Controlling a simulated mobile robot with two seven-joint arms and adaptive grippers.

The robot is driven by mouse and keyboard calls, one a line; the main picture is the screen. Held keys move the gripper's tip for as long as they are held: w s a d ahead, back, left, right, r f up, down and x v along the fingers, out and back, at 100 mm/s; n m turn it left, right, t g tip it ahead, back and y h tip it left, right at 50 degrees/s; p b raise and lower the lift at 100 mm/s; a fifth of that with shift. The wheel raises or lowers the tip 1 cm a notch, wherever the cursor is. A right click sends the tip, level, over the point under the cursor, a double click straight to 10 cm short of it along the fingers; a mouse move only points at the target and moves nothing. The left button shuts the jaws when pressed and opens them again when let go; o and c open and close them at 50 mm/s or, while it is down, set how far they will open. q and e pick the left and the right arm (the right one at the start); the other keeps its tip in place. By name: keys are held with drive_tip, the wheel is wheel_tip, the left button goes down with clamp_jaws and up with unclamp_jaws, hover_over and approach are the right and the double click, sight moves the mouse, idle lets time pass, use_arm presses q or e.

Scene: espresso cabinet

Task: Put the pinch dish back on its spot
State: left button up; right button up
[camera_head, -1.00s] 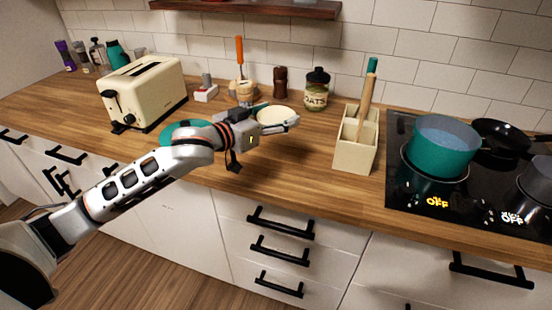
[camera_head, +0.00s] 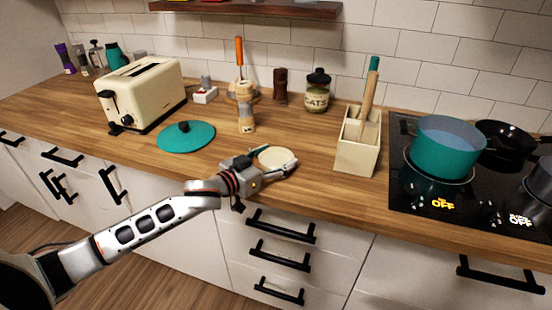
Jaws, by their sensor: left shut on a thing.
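The pinch dish (camera_head: 277,156) is a small, shallow, round cream dish near the front edge of the wooden counter. My left gripper (camera_head: 276,163) is shut on the dish, with one finger on its far left side and one on its near right side. I cannot tell whether the dish touches the counter or hangs just above it. No marked spot for the dish can be made out. My right gripper is out of view.
A teal lid (camera_head: 186,136) lies left of the dish, with a small shaker (camera_head: 246,118) behind the dish. A cream utensil holder (camera_head: 358,148) stands to the right, before the hob with its teal pot (camera_head: 446,148). Bare counter (camera_head: 310,150) lies between dish and holder.

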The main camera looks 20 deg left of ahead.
use_arm(q)
drive_tip(key=o, duration=1.3)
drive_tip(key=v, duration=1.2)
drive_tip(key=shift+s, duration=0.1)
